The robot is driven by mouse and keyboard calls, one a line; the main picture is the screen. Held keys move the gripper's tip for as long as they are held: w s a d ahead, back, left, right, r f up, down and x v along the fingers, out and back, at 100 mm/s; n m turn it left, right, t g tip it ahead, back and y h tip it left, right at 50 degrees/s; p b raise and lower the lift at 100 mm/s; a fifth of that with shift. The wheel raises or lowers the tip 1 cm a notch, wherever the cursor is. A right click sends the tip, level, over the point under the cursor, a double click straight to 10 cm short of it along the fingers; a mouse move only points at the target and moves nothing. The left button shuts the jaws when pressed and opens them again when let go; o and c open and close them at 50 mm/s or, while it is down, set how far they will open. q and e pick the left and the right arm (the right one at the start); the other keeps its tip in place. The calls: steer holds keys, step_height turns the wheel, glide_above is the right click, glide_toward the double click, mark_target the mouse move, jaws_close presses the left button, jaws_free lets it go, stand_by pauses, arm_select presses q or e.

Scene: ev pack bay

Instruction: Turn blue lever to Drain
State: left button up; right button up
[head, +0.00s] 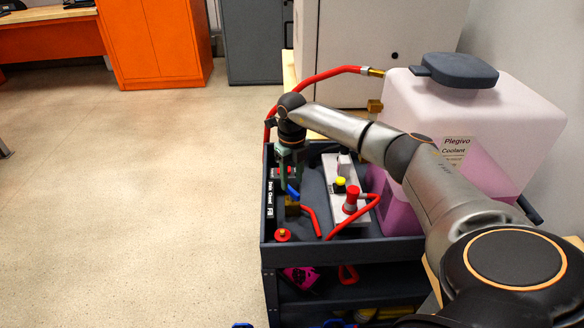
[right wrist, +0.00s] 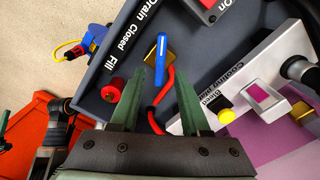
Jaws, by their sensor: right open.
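The blue lever (right wrist: 162,56) shows in the right wrist view beside the black label strip (right wrist: 122,37) reading Drain, Closed and Fill. Its free end points up the picture, towards the Drain side. In the head view only a small part of the blue lever (head: 293,193) shows below my gripper. My right gripper (right wrist: 162,72) is open, with its green fingers on either side of the lever in the wrist picture. Contact cannot be told. In the head view the right gripper (head: 291,165) hangs over the cart's left side.
The dark cart (head: 268,248) carries a coolant tank (head: 420,105), a grey block with a red knob (head: 350,199) and a yellow button (head: 340,182), and red hoses (head: 312,220). A red cap (head: 283,235) sits near the front left corner. Floor at the left is clear.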

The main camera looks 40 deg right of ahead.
mark_target(291, 190)
step_height(291, 190, up, 9)
stand_by(0.3)
stand_by(0.5)
